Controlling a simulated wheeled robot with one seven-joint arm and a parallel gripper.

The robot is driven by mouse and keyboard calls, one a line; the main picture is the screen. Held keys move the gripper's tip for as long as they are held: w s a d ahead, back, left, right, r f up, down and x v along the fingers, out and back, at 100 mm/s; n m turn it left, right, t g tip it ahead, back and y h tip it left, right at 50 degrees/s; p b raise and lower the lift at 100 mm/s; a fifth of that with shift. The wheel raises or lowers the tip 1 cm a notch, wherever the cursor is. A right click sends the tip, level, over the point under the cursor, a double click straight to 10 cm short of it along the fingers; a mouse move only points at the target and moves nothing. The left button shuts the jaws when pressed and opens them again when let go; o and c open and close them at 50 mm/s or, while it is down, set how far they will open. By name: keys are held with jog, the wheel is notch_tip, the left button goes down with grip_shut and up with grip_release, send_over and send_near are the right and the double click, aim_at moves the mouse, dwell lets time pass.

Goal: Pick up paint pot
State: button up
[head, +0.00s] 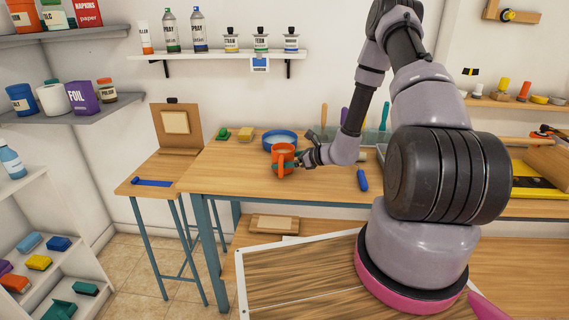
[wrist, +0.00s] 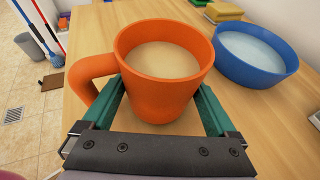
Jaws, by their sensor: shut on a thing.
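The paint pot is an orange mug-like pot (head: 281,160) with a handle, near the left end of the wooden workbench. In the wrist view the pot (wrist: 165,95) is upright and holds a pale cream content, with its handle to the left. My gripper (head: 291,162) is at the pot from the right in the head view. In the wrist view my gripper's green fingers (wrist: 163,112) are on both sides of the pot's body, shut on it. I cannot tell whether the pot's base touches the bench.
A blue bowl (wrist: 256,52) of pale liquid stands close to the pot, also in the head view (head: 280,137). A green block (head: 222,134) and a yellow block (head: 245,134) lie behind on the bench. A blue-handled tool (head: 362,180) lies right. The bench's front left is clear.

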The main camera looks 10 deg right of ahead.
notch_tip(320, 180, up, 9)
jog(key=shift+r, duration=0.15)
dwell(0.8)
dwell(0.3)
